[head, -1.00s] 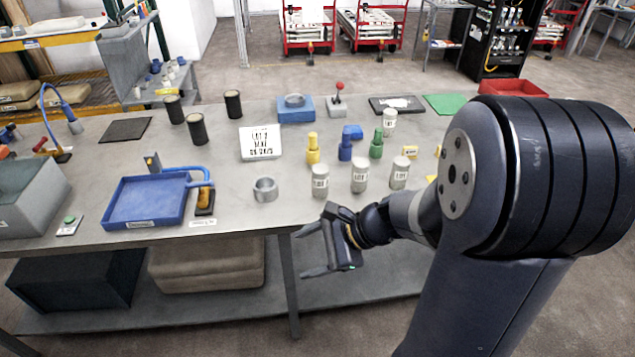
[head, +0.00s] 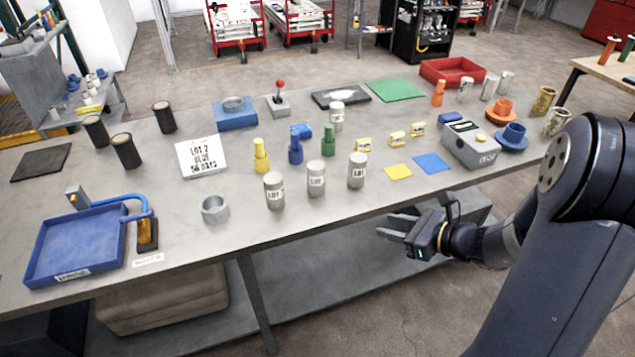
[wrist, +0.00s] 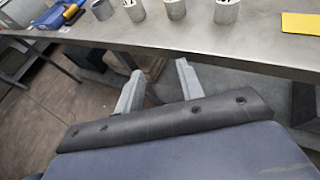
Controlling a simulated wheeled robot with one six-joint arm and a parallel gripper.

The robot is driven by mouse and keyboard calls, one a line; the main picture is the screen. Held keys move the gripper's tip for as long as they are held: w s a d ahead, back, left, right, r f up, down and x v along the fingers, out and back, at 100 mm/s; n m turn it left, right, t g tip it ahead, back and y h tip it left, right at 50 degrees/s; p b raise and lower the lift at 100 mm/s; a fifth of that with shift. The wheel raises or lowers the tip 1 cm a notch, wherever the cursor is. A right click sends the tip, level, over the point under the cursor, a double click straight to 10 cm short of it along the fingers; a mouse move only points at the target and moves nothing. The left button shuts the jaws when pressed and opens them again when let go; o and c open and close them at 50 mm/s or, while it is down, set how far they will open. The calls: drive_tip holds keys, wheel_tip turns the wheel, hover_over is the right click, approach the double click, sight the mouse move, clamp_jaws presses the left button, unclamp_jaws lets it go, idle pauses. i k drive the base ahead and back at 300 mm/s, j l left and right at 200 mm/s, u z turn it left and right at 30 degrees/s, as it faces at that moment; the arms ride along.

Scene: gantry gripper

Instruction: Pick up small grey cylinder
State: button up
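Three small grey cylinders with white labels stand upright in a row near the table's front edge: a left one (head: 274,191), a middle one (head: 316,179) and a right one (head: 357,170). A similar labelled cylinder (head: 337,116) stands farther back. A hollow grey ring (head: 215,209) sits left of the row. The wrist view shows the lower parts of the row along its top edge, including the right cylinder (wrist: 227,13). My gripper (head: 388,224) is open and empty, off the table's front edge and apart from the cylinders. Its spread fingers (wrist: 159,84) show in the wrist view.
Yellow (head: 261,156), blue (head: 295,147) and green (head: 328,142) bottle-like pieces stand behind the row. A blue tray (head: 75,250) is at left, a grey box (head: 470,146) at right. Yellow (head: 398,171) and blue (head: 432,163) flat squares lie near the front edge.

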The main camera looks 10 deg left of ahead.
sight(273, 181)
drive_tip(key=j+z, duration=0.25)
drive_tip(key=j, duration=0.35)
drive_tip(key=j+z, duration=0.25)
drive_tip(key=j, duration=0.35)
drive_tip(key=k+j+z, duration=0.15)
drive_tip(key=j+z, duration=0.15)
drive_tip(key=j, duration=0.25)
drive_tip(key=k+j, duration=0.1)
drive_tip(key=j, duration=0.3)
